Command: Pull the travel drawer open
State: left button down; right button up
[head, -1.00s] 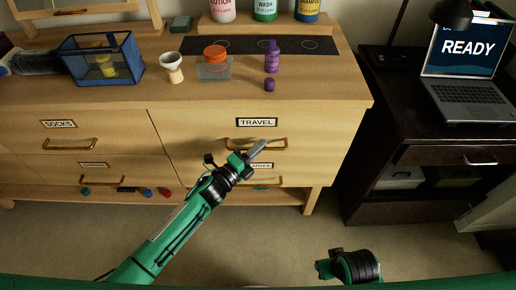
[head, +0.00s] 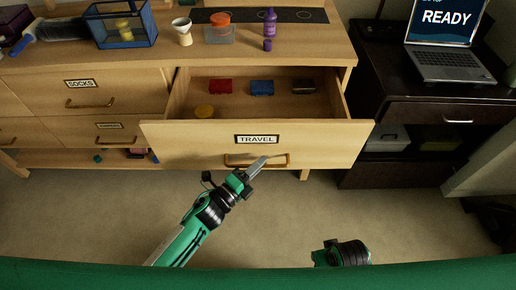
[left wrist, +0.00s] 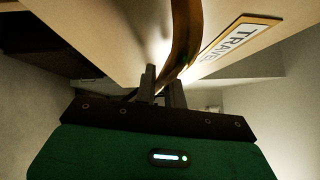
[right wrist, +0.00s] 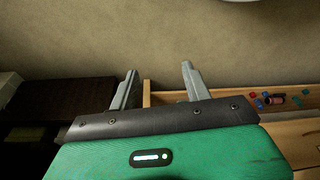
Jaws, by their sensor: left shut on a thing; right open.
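The travel drawer (head: 310,142) stands pulled out from the wooden dresser, its label reading TRAVEL. My left gripper (head: 258,164) is at the drawer's brass handle (head: 283,160). In the left wrist view, my left gripper (left wrist: 162,85) is shut on the handle (left wrist: 184,40). My right gripper (right wrist: 157,85) is open and empty in the right wrist view; in the head view only its wrist part shows, low right of centre.
A blue mesh basket (head: 122,28), a white cup (head: 182,32), an orange-lidded jar (head: 219,28) and a purple bottle (head: 269,24) stand on the dresser top. A dark cabinet with a laptop (head: 450,62) stands at right. The carpet before the drawer is clear.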

pick_arm(q)
jog(key=s, duration=1.1)
jog(key=shift+s, duration=0.25)
pick_arm(e)
jog(key=shift+s+f, duration=0.2)
jog(key=shift+f, duration=0.7)
pick_arm(q)
jog(key=c, duration=1.5)
grip_release()
jog(key=b+v, duration=0.1)
jog(key=v, duration=1.2)
jog(key=shift+s+a+f, duration=0.1)
jog(key=shift+s+a, duration=0.15)
jog(key=shift+a, duration=0.05)
pick_arm(e)
notch_tip(320, 180, up, 3)
jog(key=shift+f, duration=0.1)
